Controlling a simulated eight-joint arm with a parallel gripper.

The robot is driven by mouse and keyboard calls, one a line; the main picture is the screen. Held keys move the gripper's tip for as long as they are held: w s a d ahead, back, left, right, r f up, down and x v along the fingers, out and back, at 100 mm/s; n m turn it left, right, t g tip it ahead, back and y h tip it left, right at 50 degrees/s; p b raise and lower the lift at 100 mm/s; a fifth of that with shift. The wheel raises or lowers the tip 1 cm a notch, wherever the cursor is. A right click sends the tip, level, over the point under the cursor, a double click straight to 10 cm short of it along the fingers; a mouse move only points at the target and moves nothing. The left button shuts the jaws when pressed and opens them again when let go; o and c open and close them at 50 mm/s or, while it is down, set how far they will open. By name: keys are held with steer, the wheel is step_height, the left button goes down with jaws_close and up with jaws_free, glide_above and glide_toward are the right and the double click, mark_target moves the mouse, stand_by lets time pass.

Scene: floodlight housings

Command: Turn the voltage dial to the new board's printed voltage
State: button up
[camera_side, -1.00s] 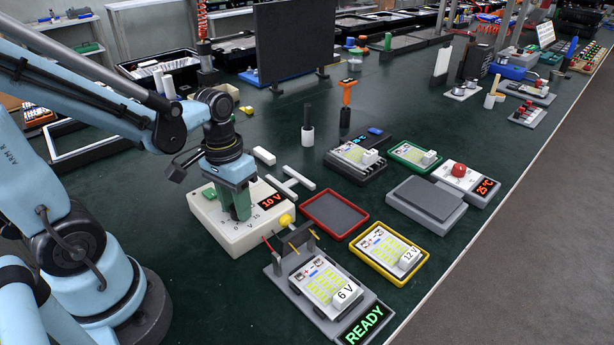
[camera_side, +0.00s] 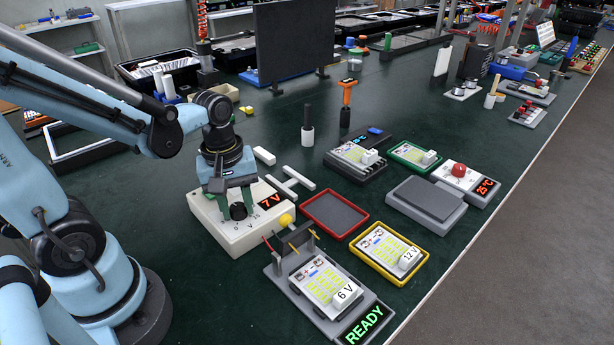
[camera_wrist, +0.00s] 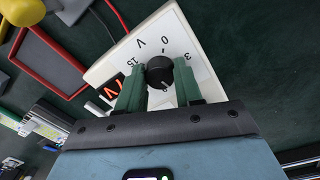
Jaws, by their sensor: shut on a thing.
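The black voltage dial (camera_side: 238,212) sits on top of a cream power supply box (camera_side: 243,237), and its red display (camera_side: 271,201) reads 7 V. My gripper (camera_side: 237,204) points down with its green fingers on either side of the dial, shut on it. The wrist view shows the dial (camera_wrist: 160,72) between both fingers (camera_wrist: 160,84), over a printed scale. A board marked 6 V (camera_side: 325,284) lies in the grey fixture (camera_side: 284,268), whose green display (camera_side: 362,325) reads READY. A board marked 12 V (camera_side: 382,246) lies in a yellow tray (camera_side: 394,280).
An empty red tray (camera_side: 334,214) lies right of the box. A yellow ball-topped part (camera_side: 286,220) stands close to the box's front right corner. White bars (camera_side: 290,180) lie behind the box. A grey block (camera_side: 427,198) and a 25 °C unit (camera_side: 467,182) stand farther right.

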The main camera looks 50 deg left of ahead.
mark_target(235, 209)
steer(key=shift+n, duration=1.5)
steer(key=shift+w, duration=0.1)
steer(key=o, duration=1)
steer(key=shift+o, duration=0.2)
step_height(235, 209, up, 12)
steer(key=shift+s, duration=0.35)
